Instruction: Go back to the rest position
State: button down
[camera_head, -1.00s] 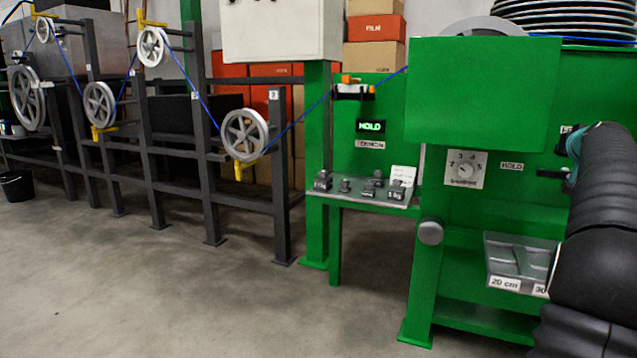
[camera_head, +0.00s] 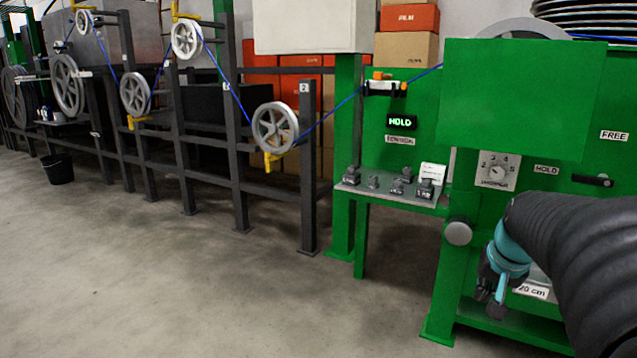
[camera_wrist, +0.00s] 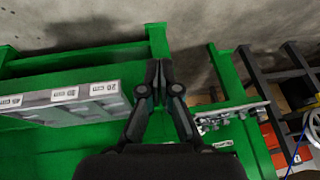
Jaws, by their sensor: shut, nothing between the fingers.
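My gripper (camera_head: 497,290) is at the end of my arm at the lower right of the head view, in front of the green machine (camera_head: 520,90). In the wrist view my gripper (camera_wrist: 158,72) has its two dark fingers together at the tips, with nothing between them. The blue cable (camera_head: 337,107) runs over several grey wheels on dark posts and on to the green machine, apart from my gripper. The wheel marked 2 (camera_head: 257,130) is the nearest one to the machine.
A shelf of small weights (camera_head: 400,203) juts from the machine left of my arm. A tray with length labels (camera_wrist: 75,102) lies close to my gripper. A lever (camera_head: 592,180) sits between HOLD and FREE labels.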

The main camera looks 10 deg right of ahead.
jog(key=s+a+r+n+p, duration=0.1)
jog(key=s+a+n+p, duration=0.1)
jog(key=s+a, duration=0.6)
jog(key=s+a+r+n+y+p, duration=0.1)
jog(key=s+a+r+n+p, duration=0.1)
jog(key=s+a, duration=0.6)
jog(key=a+n+p, duration=0.1)
jog(key=a+n, duration=0.1)
jog(key=a, duration=0.3)
jog(key=shift+a+n+t, duration=0.35)
jog(key=shift+n+t, duration=0.05)
